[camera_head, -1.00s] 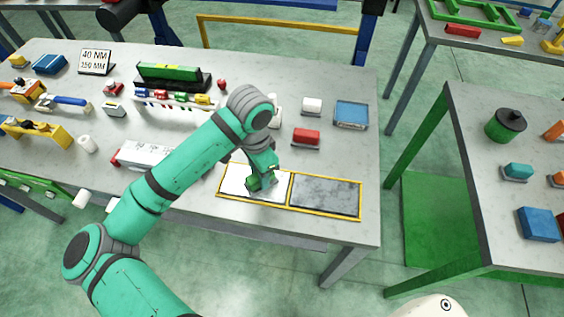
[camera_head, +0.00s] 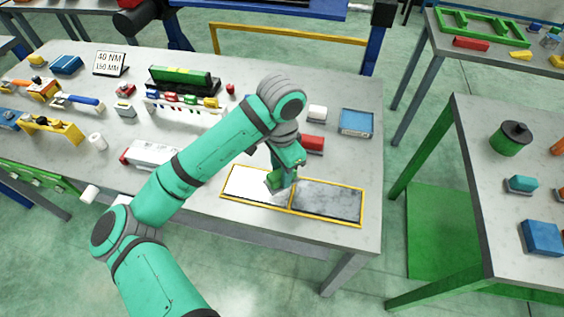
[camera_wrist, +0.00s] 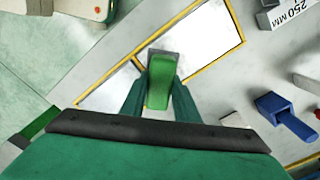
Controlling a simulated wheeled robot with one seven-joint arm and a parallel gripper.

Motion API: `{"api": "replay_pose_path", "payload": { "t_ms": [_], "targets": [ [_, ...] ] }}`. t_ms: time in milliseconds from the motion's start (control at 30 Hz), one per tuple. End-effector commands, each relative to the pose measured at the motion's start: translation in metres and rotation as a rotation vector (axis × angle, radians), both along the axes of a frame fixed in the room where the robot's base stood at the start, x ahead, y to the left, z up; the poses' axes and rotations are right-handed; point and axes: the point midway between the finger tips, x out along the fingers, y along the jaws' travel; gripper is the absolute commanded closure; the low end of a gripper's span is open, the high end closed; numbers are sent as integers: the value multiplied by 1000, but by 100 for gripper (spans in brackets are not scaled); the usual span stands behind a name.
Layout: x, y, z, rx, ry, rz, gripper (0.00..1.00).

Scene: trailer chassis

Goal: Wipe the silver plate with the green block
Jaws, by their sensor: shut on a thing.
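The silver plate (camera_head: 246,183) is the bright left panel in a yellow frame near the table's front edge. It also shows in the wrist view (camera_wrist: 208,42). My gripper (camera_head: 283,178) is over its right end, close to the yellow divider. The fingers (camera_wrist: 160,90) are shut on the green block (camera_wrist: 158,82), which sticks out past the fingertips and has a grey strip at its far end. In the head view the green block (camera_head: 274,182) is partly covered by my gripper. It is at or just above the plate; I cannot tell whether it touches.
A darker grey panel (camera_head: 328,200) lies right of the divider. Behind are a red block (camera_head: 312,143), a blue tray (camera_head: 356,122) and a white block (camera_head: 317,113). A white box (camera_head: 152,153) with a red end lies to the left. The table is bare around the frame's right side.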

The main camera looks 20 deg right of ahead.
Motion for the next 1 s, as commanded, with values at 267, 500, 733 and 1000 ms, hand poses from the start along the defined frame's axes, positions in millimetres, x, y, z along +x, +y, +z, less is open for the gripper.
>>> {"api": "replay_pose_path", "payload": {
  "t_ms": [267, 500, 733, 1000],
  "targets": [
    [1, 0, 26, 1, -3, 0, 93],
    [-1, -2, 36, 0, -1, -4, 93],
    [-1, -2, 36, 0, -1, -5, 93],
    [-1, -2, 36, 0, -1, -4, 93]
  ]
}}
